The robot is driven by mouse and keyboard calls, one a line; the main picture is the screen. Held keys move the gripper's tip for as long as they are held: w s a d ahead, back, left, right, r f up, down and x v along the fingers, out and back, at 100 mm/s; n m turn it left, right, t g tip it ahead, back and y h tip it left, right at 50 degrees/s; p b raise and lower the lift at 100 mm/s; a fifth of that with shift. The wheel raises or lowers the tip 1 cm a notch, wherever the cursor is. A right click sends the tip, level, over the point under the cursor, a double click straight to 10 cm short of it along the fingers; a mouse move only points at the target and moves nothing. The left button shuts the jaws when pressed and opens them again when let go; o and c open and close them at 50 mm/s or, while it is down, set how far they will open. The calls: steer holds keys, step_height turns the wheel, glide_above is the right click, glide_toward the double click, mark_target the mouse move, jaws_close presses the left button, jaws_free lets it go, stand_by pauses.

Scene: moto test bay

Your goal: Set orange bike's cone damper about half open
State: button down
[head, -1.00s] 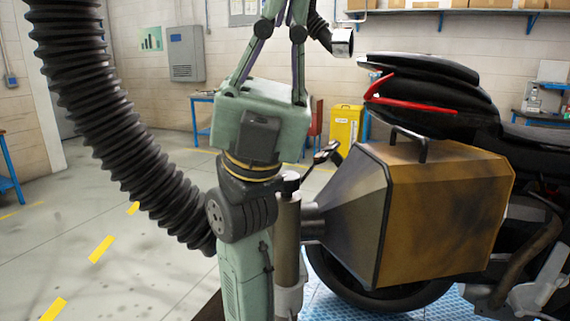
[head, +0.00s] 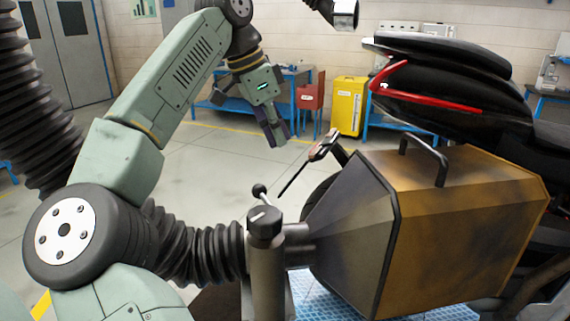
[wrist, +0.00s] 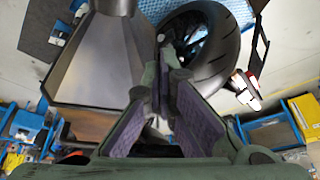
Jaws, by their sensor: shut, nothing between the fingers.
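The cone (head: 345,215) is a dark tapered hood on a rusty orange-brown box behind the bike's tail (head: 455,100). The visible bike parts are black with a red stripe; none look orange. A damper lever with a black ball knob (head: 259,191) rises beside a dark cap (head: 264,222) with a white mark, on the upright post at the cone's narrow end. I cannot read the damper's opening. My gripper (head: 280,138) is shut and empty, pointing down, above and apart from the lever in the head view. In the wrist view, the cone (wrist: 95,65) lies left of my gripper (wrist: 163,70).
A ribbed black hose (head: 205,252) runs to the post. The rear wheel (wrist: 205,45) is close to my fingers in the wrist view. A yellow cabinet (head: 347,106), a red box (head: 311,95) and a blue bench (head: 222,108) stand at the back. Open floor lies between.

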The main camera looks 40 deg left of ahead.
step_height(320, 180, down, 11)
steer(key=shift+s+a, duration=0.15)
steer(key=shift+s, duration=0.2)
steer(key=shift+r, duration=0.15)
steer(key=shift+s, duration=0.1)
stand_by(0.3)
